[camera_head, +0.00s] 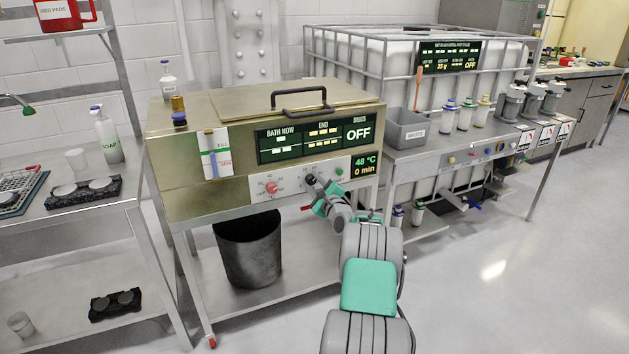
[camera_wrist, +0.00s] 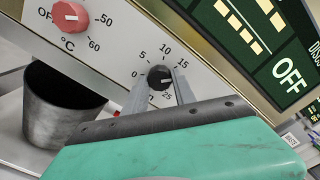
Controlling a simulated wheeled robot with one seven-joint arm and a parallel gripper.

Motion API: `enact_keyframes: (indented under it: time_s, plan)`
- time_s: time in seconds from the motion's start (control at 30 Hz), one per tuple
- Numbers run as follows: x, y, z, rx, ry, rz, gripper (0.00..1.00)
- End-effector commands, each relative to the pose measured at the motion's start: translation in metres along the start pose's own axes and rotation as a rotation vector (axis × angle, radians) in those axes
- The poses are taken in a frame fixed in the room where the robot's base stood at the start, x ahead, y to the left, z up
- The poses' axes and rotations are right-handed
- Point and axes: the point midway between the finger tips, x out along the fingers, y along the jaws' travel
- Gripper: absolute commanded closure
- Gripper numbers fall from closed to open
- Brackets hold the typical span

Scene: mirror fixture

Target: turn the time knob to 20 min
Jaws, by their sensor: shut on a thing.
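The time knob (camera_wrist: 160,77) is a small black dial on the bath's pale control panel (camera_wrist: 112,58). Its scale shows 0, 5, 10, 15 and 25 in the wrist view; the 20 mark is hidden around the right finger. My gripper (camera_wrist: 161,90) is shut on the time knob, one finger on each side. The knob has a white line, but its exact setting is hard to read.
A red temperature knob (camera_head: 272,188) sits left of the time knob. A green button (camera_head: 340,171) lies close to its right. A dark bucket (camera_head: 247,250) stands on the shelf below. The large display (camera_head: 315,137) above reads OFF. Open floor lies at the front right.

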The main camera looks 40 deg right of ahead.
Motion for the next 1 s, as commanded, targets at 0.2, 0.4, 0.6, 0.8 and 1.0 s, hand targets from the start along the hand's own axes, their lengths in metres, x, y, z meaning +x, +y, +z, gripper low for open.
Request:
enact_keyframes:
  time_s: [0.2, 0.4, 0.6, 0.8, 1.0]
  plan:
    - [-0.0007, -0.0007, -0.0006, 0.200, 0.004, 0.000, 1.00]
    - [-0.0008, 0.0007, -0.0012, 0.357, 0.004, 0.001, 1.00]
    - [-0.0008, 0.0012, -0.0013, 0.468, 0.004, 0.001, 1.00]
    - [-0.0007, 0.0019, -0.0017, 0.527, 0.004, 0.001, 1.00]
    - [-0.0007, 0.0024, -0.0020, 0.545, 0.004, 0.001, 1.00]
